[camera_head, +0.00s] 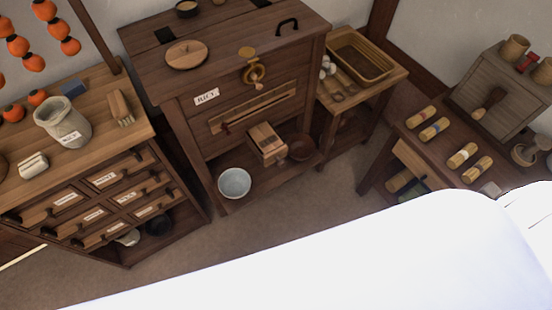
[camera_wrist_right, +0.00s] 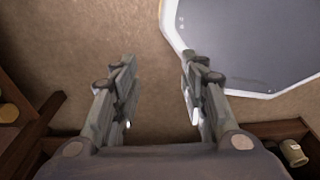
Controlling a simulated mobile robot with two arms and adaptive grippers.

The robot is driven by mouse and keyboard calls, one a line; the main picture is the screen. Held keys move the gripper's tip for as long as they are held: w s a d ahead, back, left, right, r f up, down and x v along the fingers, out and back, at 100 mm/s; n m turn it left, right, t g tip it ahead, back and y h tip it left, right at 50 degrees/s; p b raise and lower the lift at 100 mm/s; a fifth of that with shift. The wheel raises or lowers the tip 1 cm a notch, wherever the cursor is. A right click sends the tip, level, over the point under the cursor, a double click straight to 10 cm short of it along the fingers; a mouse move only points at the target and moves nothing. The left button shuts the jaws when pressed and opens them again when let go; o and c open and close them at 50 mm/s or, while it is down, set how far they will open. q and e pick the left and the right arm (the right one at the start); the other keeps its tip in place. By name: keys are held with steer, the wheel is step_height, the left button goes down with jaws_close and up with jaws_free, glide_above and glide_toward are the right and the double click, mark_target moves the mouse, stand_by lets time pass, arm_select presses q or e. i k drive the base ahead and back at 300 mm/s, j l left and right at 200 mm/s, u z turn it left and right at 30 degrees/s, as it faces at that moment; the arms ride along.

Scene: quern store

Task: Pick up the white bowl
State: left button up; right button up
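The white bowl (camera_head: 235,183) sits on the low front shelf of the dark wooden rice cabinet (camera_head: 222,58) in the head view. It is upright and looks empty. A small wooden box (camera_head: 267,143) stands behind it to the right. My right gripper (camera_wrist_right: 158,92) shows in the right wrist view with its two fingers spread apart and nothing between them, above bare brown floor. The bowl is not in the right wrist view. My left gripper is in neither view.
A drawer chest (camera_head: 95,200) with a cloth sack (camera_head: 63,122) stands left of the cabinet. A side table with a basket (camera_head: 361,55) is to the right. Another table (camera_head: 440,150) holds several rolled bundles. My white body covers the bottom of the head view.

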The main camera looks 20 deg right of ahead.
mark_target(235, 184)
steer(key=k, duration=1.3)
